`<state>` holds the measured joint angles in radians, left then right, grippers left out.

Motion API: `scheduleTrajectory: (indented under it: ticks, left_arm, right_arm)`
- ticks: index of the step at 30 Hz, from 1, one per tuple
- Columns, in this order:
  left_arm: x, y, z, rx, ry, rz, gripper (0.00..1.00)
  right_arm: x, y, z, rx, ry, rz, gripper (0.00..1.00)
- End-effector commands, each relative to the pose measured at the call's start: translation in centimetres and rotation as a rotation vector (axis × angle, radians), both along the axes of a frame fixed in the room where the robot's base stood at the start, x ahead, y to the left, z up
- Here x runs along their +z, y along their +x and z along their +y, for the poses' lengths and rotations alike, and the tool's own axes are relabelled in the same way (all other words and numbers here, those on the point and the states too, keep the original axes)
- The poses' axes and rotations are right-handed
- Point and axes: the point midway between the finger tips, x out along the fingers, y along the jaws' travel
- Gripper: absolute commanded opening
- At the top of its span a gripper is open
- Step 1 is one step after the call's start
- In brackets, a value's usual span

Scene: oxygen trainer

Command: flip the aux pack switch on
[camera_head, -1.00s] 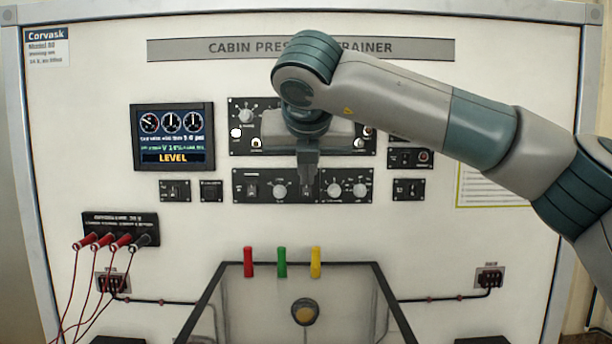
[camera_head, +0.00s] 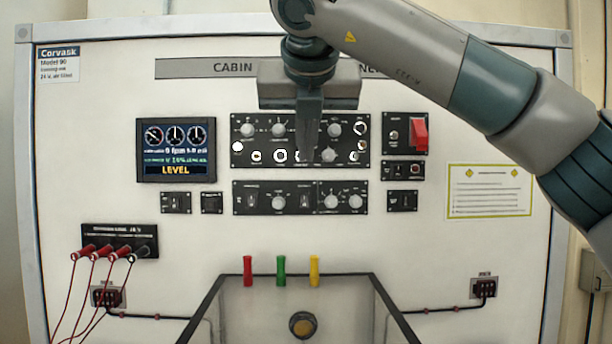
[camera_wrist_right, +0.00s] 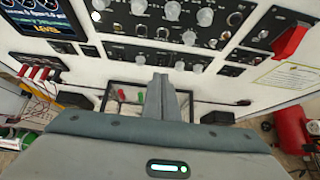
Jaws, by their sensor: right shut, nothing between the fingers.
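The trainer's lower black control panel (camera_head: 318,190) carries knobs and small toggle switches, with one toggle (camera_head: 252,201) at its left and another toggle (camera_head: 305,202) near its middle. The labels are too small to read, so I cannot tell which switch is the aux pack one, nor its position. My right gripper (camera_head: 309,156) is shut and empty, pointing down in front of the upper knob panel (camera_head: 242,142), above the lower panel. Its closed fingers (camera_wrist_right: 163,80) also show in the right wrist view. My left gripper is out of view.
A red guarded switch (camera_head: 420,134) sits right of the upper panel, with small switch panels below it. A display (camera_head: 176,150) is at left. Red and black plugs with cables (camera_head: 90,252) hang lower left. A tray frame with red, green and yellow grips (camera_head: 282,271) projects below.

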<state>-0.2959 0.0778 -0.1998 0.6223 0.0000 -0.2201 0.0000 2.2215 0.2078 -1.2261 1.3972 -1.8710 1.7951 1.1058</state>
Motion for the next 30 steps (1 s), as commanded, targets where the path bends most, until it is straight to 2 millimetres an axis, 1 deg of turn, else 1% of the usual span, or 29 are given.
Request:
scheduleTrajectory:
  ticks: [1,3,9,26,30]
  left_arm:
    - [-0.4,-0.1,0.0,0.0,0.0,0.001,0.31]
    - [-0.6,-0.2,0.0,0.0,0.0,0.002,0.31]
    - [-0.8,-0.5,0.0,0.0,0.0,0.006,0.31]
    - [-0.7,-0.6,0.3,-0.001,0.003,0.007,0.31]
    - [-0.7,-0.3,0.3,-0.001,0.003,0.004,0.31]
  right_arm:
    - [0.4,-0.4,0.0,-0.001,0.0,-0.001,0.0]
    - [0.9,-0.8,0.0,-0.002,-0.001,-0.001,0.0]
    - [1.8,-1.4,0.0,-0.001,0.0,0.0,0.0]
    - [1.8,-1.4,0.0,-0.001,-0.001,0.001,0.0]
    - [1.8,-1.4,0.0,-0.001,-0.001,0.001,0.0]
